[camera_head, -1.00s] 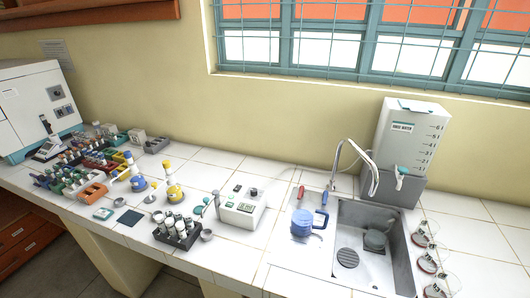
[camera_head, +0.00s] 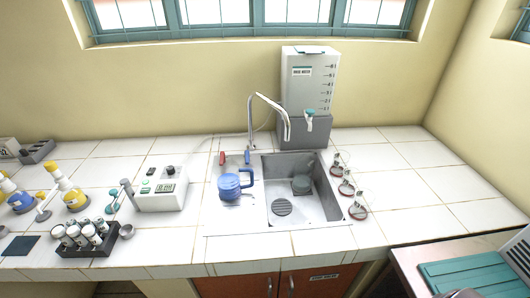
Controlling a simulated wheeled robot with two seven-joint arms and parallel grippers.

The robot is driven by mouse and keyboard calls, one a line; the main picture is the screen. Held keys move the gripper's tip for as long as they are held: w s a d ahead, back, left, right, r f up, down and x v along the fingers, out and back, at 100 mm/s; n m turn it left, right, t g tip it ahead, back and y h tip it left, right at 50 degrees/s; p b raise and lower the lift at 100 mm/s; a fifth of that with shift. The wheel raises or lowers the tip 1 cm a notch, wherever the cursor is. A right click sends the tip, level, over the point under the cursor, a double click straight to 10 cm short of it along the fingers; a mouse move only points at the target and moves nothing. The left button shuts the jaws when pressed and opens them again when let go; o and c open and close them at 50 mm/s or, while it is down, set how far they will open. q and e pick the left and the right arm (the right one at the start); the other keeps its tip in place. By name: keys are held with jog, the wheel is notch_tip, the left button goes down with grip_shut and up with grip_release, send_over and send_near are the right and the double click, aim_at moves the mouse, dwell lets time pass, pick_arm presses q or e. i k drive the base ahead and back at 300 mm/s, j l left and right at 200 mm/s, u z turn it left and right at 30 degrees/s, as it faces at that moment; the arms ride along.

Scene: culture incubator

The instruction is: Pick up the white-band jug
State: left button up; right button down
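A blue jug (camera_head: 229,188) with a blue handle on its right stands on the counter just left of the sink. At this size I cannot make out a white band on it. Neither of my grippers is in view.
The metal sink (camera_head: 330,207) has a tall curved faucet (camera_head: 251,120) behind it. A rinse water tank (camera_head: 309,80) stands behind on a grey block. Several round-based glass items (camera_head: 357,211) line the sink's right. A tube rack (camera_head: 98,245) and white device (camera_head: 162,190) stand left.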

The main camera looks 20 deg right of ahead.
aim_at(303, 170)
jog(key=z, duration=1.45)
